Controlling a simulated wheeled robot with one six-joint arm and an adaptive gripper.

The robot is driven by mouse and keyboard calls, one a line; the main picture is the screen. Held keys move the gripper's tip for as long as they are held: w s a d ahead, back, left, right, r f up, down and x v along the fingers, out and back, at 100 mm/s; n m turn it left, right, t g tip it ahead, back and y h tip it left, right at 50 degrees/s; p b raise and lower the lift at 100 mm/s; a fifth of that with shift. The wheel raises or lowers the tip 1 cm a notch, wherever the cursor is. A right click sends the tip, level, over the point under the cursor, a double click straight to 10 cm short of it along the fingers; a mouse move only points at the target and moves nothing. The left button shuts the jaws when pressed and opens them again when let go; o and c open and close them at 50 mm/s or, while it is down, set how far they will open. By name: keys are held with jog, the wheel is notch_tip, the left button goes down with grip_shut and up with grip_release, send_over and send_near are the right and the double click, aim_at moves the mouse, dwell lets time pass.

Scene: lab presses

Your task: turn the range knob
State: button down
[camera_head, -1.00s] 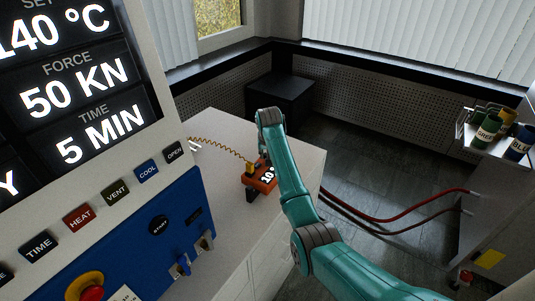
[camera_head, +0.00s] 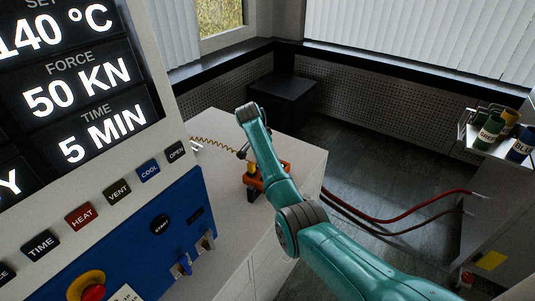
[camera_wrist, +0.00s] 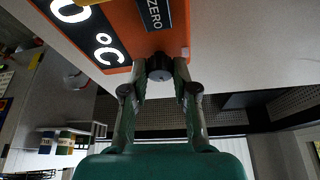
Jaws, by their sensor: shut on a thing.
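An orange meter (camera_head: 250,181) stands on the white cabinet top, partly hidden by my teal arm in the head view. In the wrist view the meter's orange face (camera_wrist: 118,30) fills the top, with a lit display (camera_wrist: 90,34) showing "0 °C" and a dark "ZERO" label (camera_wrist: 154,14). A dark round knob (camera_wrist: 160,67) sits at the lower edge of that face. My gripper (camera_wrist: 161,72) is shut on the knob, one finger on each side. No range marking or pointer can be read. The gripper is mostly hidden in the head view.
A coiled yellow cord (camera_head: 217,143) runs to the meter. A press panel (camera_head: 120,215) with buttons stands close on the left. Red hoses (camera_head: 400,213) cross the floor on the right. The cabinet top (camera_head: 222,190) is bare in front of the meter.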

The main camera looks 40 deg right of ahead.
jog(key=shift+m, duration=0.5)
jog(key=c, duration=0.9)
grip_release()
jog(key=v, duration=1.2)
jog(key=shift+w, duration=0.15)
